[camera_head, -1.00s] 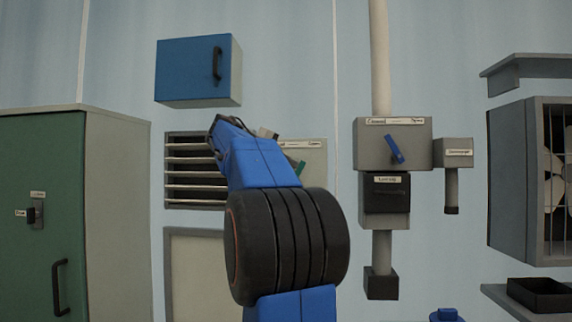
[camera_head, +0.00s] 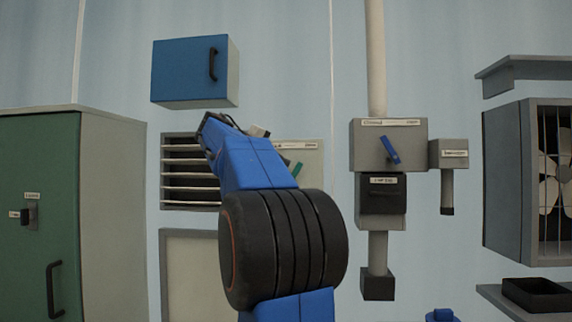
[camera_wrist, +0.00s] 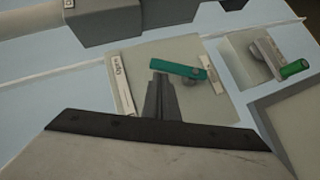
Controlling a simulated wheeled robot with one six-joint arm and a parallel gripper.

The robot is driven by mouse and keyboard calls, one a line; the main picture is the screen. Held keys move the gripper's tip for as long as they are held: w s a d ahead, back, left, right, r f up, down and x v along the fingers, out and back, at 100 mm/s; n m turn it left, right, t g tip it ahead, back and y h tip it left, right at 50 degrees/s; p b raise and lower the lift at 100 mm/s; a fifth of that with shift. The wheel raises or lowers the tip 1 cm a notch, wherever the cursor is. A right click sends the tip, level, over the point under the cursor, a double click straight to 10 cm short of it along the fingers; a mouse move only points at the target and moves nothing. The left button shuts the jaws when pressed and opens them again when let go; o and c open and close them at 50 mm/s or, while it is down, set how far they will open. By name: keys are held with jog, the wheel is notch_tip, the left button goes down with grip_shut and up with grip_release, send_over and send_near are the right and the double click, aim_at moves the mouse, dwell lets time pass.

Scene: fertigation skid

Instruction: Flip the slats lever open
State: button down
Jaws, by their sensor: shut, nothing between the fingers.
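The slats lever is a green bar (camera_wrist: 178,69) on a pale panel with a label at each side. It lies nearly across the panel in the wrist view, its right part over a round pivot. My gripper (camera_wrist: 160,77) is shut and empty, its tips at the lever's left end; I cannot tell whether they touch it. In the head view only a bit of the green lever (camera_head: 297,169) shows past my blue arm, which hides my gripper. The slatted vent (camera_head: 188,187) is left of the panel, with dark gaps between its pale slats.
In the wrist view, a smaller plate with a grey and green handle (camera_wrist: 294,68) lies right of the panel. In the head view, a blue cabinet (camera_head: 190,72) hangs above the vent. A grey box with a blue lever (camera_head: 389,150) is to the right, a green cabinet (camera_head: 35,260) left.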

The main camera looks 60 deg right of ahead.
jog(key=v, duration=1.5)
